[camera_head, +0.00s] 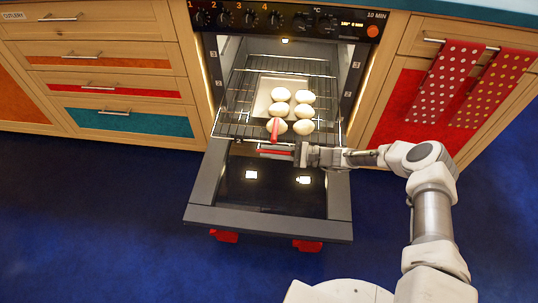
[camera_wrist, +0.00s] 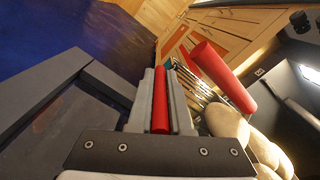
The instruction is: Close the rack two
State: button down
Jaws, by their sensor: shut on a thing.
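The wire rack (camera_head: 235,121) juts out of the open oven above the lowered door (camera_head: 270,222). A pale tray (camera_head: 262,97) with several pale, rounded bun-like pieces (camera_head: 281,94) lies on it. A red upright bar (camera_head: 275,129) and a red horizontal bar (camera_head: 272,152) show at the rack's front edge. My gripper (camera_head: 292,152) reaches in from the right and is shut on a red bar, seen between its fingers in the wrist view (camera_wrist: 160,100). A second red bar (camera_wrist: 222,75) stands to its right there. How the bars join the rack is unclear.
Side labels 2 and 3 mark levels inside the oven (camera_head: 347,93). Drawers (camera_head: 95,85) stand to the left, and a cabinet with hanging red dotted towels (camera_head: 447,80) to the right. Red feet-like parts (camera_head: 308,245) show below the door. The blue floor (camera_head: 110,230) is clear at left.

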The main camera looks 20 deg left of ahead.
aim_at(324, 141)
jog(key=shift+w+a+f, duration=0.1)
jog(key=shift+w+a, duration=0.25)
jog(key=shift+w, duration=0.8)
jog(key=shift+w+a+r, duration=0.1)
jog(key=shift+w+a, duration=0.2)
jog(key=shift+w, duration=0.8)
jog(key=shift+w+a+f, duration=0.1)
jog(key=shift+w+a, duration=0.25)
jog(key=shift+w, duration=0.8)
jog(key=c, duration=0.8)
grip_release()
jog(key=shift+c, duration=0.2)
jog(key=v, duration=1.7)
jog(key=shift+d, duration=0.2)
